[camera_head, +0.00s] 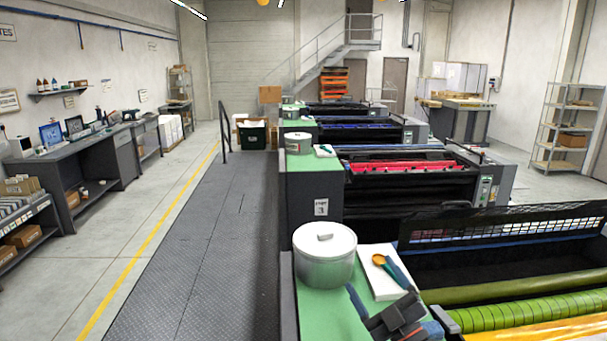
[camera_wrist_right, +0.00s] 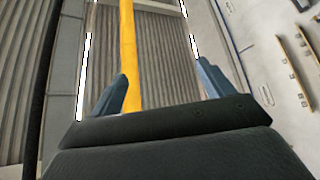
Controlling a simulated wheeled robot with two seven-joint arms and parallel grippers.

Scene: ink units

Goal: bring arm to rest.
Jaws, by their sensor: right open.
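My right gripper (camera_head: 367,276) is at the lower middle of the head view, over the green top of the nearest ink unit. Its two blue fingers are spread apart with nothing between them. In the right wrist view the fingers (camera_wrist_right: 162,68) also stand apart, with a grey ribbed surface and a yellow bar behind them. A grey lidded pot (camera_head: 325,262) stands upright left of the gripper. A spoon with an orange bowl (camera_head: 379,259) lies on a white pad (camera_head: 377,286), partly hidden by a finger. My left gripper is out of view.
The nearest press (camera_head: 520,275), with green and yellow rollers, is right of my gripper. More presses stand behind it. A dark plated walkway (camera_head: 190,270) runs clear on the left, beside a yellow floor line. A workbench (camera_head: 95,150) lines the left wall.

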